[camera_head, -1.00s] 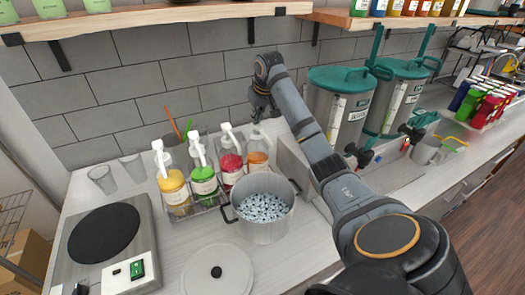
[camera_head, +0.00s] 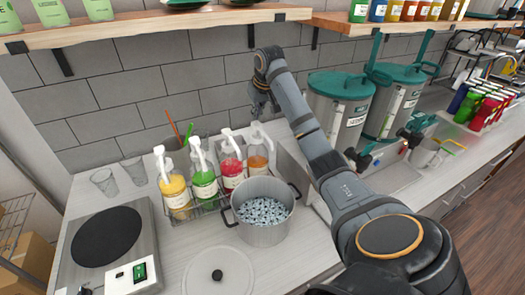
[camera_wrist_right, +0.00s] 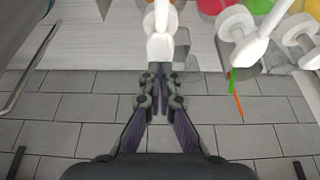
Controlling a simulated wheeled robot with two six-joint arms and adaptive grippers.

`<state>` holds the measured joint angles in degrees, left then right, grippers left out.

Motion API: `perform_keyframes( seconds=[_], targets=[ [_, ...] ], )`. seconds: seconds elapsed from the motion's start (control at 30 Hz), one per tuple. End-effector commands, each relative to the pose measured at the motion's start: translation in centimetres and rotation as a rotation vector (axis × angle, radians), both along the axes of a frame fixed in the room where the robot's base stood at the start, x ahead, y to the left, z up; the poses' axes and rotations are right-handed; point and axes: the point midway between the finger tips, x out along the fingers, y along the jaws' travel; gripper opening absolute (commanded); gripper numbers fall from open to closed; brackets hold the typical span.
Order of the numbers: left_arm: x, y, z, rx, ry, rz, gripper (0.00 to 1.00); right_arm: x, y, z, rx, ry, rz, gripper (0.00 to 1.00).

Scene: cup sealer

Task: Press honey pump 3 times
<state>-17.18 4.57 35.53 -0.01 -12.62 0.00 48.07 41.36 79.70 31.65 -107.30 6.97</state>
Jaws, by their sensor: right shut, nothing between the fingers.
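The bottle of amber liquid (camera_head: 258,158), which looks like the honey, stands at the right end of a rack of pump bottles. Its white pump head (camera_head: 257,133) points up and shows in the right wrist view (camera_wrist_right: 160,45) just beyond my fingertips. My right gripper (camera_head: 263,111) is shut and empty, just above this pump. In the wrist view its fingertips (camera_wrist_right: 160,76) are close together beside the pump head; contact cannot be made out. My left gripper is out of view.
Red (camera_head: 231,165), green (camera_head: 203,178) and yellow (camera_head: 174,190) pump bottles stand left of the amber one. A pot (camera_head: 262,232) of pale pieces stands in front. Steel dispensers (camera_head: 335,128) stand to the right. A tiled wall is behind.

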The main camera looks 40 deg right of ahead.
Motion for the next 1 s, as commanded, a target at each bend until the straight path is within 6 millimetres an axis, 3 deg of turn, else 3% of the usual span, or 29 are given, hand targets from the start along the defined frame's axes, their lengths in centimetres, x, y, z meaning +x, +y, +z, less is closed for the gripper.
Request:
perform_keyframes(
  seconds=[1.0],
  targets=[
    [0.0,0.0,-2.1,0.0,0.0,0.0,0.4,-0.1,0.0,-4.1,0.001,0.004,0.0,0.0]
  ],
)
